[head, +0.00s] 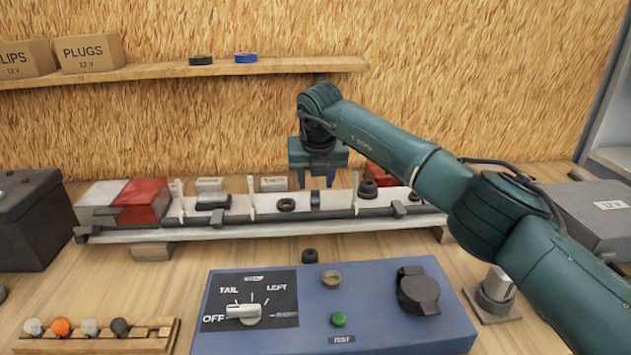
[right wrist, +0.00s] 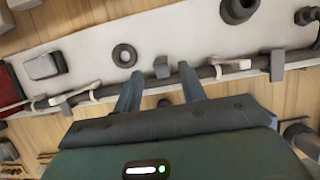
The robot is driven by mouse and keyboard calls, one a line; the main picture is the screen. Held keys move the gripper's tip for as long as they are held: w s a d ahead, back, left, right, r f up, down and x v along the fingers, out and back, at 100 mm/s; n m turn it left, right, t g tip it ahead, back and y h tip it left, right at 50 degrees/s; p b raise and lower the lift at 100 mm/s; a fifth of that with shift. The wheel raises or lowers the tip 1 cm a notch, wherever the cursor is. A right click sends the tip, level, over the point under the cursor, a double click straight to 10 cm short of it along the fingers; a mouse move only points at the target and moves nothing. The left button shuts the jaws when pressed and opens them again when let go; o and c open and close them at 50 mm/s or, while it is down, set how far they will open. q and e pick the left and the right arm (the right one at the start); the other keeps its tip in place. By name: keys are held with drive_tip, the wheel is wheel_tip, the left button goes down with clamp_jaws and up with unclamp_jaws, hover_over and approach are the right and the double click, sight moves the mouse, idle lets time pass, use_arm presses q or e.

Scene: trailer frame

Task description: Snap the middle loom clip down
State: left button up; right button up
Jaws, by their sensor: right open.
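The middle loom clip (head: 315,201) is a small grey tab on the pale rail, standing up at the rear side of the dark loom (head: 285,216). In the right wrist view the clip (right wrist: 162,67) shows beyond the loom, in line with the gap between my fingers. My right gripper (head: 318,183) points down just above it, with its two fingers apart and nothing between them. Whether a finger touches the clip or loom I cannot tell. The left grey clip (head: 217,217) and right grey clip (head: 398,209) lie across the loom. My left gripper is not in view.
White upright posts (head: 251,192) stand along the rail, one close right of my gripper (head: 355,190). A black ring (head: 286,205) lies left of the clip. A blue switch panel (head: 375,325) stands in front. A shelf (head: 150,72) runs behind.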

drive_tip(key=shift+x, duration=1.2)
drive_tip(key=shift+c, duration=0.5)
clamp_jaws()
